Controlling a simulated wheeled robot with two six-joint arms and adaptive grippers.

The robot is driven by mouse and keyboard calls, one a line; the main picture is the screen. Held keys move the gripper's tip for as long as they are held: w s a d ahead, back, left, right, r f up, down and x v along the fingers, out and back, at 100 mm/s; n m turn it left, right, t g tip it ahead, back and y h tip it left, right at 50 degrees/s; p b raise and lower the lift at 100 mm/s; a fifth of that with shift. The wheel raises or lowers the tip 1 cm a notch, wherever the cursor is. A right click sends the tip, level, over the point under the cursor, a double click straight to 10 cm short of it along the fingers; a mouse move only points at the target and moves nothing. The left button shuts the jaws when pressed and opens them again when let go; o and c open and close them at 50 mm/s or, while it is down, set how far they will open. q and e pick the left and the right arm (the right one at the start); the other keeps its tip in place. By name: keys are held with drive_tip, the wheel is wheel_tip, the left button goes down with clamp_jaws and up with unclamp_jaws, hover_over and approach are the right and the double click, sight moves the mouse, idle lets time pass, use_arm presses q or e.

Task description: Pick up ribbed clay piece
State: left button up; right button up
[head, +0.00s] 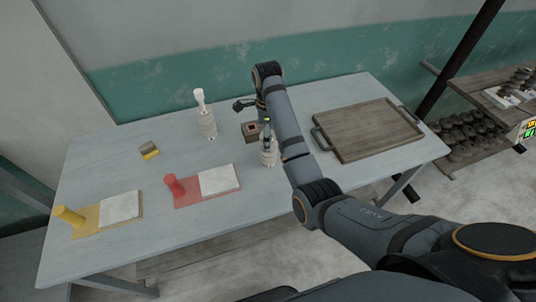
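My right arm reaches in from the lower right across the table, and its dark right gripper (243,104) is over the back middle of the table. Its fingers are small and partly hidden by the wrist, so I cannot tell whether they are open or shut. Just below it a small brown block (250,130) with a dark reddish centre sits on the table, partly beside the forearm. I cannot make out ribs on it, and no piece in view is clearly the ribbed clay piece. My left gripper is not in view.
On the grey table (110,170) stand a white-topped bottle (207,122) and a dark-topped bottle (268,153) close to my forearm. A yellow-and-dark block (149,151), a yellow board (88,218), a red board (190,198) and a wooden tray (366,130) also lie there.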

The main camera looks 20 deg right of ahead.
sight(267, 159)
drive_tip(key=shift+s+f+b, duration=0.2)
drive_tip(key=shift+f+b, duration=0.6)
drive_tip(key=shift+b, duration=0.25)
wheel_tip(267, 159, down, 3)
drive_tip(key=shift+w+r+p, duration=0.1)
drive_tip(key=shift+w+p, duration=0.05)
drive_tip(key=shift+p, duration=0.45)
drive_tip(key=shift+d, duration=0.1)
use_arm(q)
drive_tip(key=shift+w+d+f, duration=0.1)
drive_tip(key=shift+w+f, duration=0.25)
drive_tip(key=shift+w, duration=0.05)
use_arm(e)
drive_tip(key=shift+c, duration=1.4)
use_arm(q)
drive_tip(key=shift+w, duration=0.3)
use_arm(e)
clamp_jaws()
